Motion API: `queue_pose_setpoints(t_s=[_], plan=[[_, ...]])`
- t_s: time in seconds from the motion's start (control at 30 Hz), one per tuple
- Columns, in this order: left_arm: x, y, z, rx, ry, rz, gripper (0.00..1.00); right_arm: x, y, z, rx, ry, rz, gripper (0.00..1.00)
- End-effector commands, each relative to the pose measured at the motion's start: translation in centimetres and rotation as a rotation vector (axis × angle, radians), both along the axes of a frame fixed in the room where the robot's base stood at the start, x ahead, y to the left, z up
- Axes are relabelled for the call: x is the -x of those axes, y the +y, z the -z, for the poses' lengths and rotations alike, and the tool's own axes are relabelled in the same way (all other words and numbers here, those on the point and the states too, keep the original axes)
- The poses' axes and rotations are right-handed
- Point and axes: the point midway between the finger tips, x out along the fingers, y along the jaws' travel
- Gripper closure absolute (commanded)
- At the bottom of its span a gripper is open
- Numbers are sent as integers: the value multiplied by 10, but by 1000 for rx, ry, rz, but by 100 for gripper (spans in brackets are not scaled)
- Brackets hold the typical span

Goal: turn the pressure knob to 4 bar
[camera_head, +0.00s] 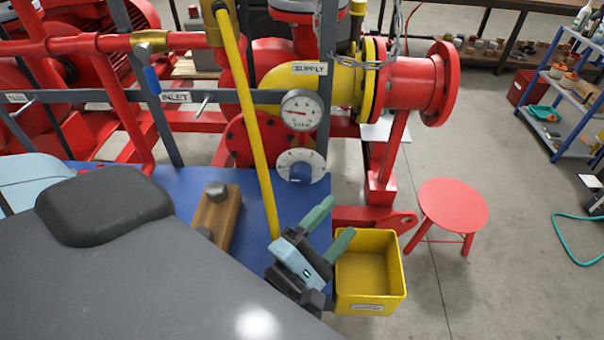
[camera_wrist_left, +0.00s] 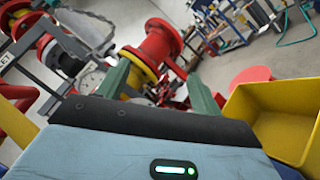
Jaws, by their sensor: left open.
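In the left wrist view, the two green fingers (camera_wrist_left: 160,85) stand apart, and a pale dial shows partly behind the left one. My right gripper is not in view.
A yellow bin (camera_head: 369,267) stands right beside the left gripper. A yellow pole (camera_head: 250,125) slants down left of the dial. A wooden block (camera_head: 216,217) lies on the blue surface. A red stool (camera_head: 453,205) stands at right. Red pipework surrounds the gauge.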

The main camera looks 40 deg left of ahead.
Motion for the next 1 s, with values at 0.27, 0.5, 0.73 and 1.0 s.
queue_pose_setpoints(t_s=[0.27,0.5,0.73,1.0], plan=[[-26,67,7,649,4,-300,34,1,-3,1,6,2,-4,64],[-29,93,34,953,39,-469,34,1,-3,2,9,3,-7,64],[-29,96,40,1000,48,-499,34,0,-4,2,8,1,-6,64],[-49,107,36,995,41,-494,34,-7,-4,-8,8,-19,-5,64]])
